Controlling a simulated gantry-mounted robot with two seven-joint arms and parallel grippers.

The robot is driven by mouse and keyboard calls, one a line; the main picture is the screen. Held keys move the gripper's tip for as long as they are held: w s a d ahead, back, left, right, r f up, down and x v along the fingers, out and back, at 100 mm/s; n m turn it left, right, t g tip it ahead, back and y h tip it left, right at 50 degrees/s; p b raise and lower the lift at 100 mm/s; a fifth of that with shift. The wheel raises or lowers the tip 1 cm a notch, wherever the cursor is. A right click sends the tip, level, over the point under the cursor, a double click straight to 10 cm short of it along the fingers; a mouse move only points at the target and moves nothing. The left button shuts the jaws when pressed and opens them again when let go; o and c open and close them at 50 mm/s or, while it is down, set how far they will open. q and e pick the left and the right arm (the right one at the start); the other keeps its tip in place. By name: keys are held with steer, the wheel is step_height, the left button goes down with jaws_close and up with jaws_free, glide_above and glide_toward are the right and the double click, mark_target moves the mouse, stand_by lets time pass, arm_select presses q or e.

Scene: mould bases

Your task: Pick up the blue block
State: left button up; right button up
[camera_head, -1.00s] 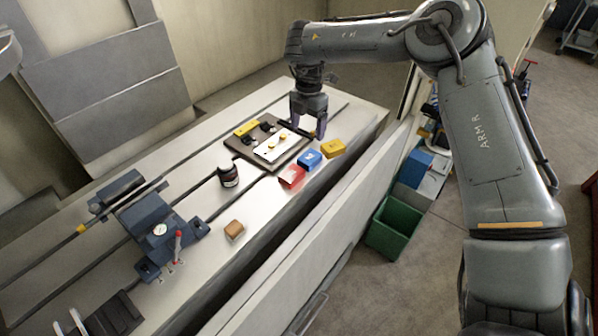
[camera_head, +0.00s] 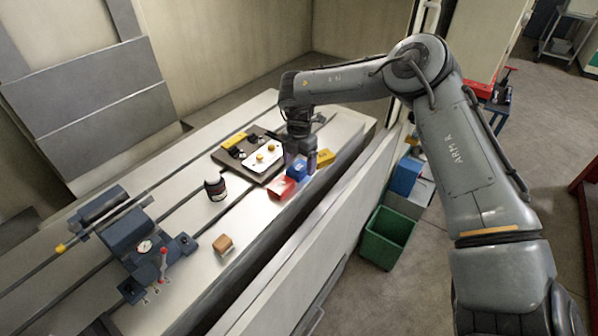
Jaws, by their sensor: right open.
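The blue block (camera_head: 297,170) lies on the pale slotted table, between a red block (camera_head: 281,187) and a yellow block (camera_head: 325,157). My right gripper (camera_head: 301,168) points down at the blue block, with its fingers open. The fingers overlap the block's upper part in the picture; I cannot tell whether they touch it. The block's far side is partly hidden by the gripper. My left gripper does not show.

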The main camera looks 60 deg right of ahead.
steer(key=shift+f, duration=0.95)
steer(key=shift+c, duration=0.3)
steer(key=c, duration=1.3)
steer(key=shift+r, duration=0.1)
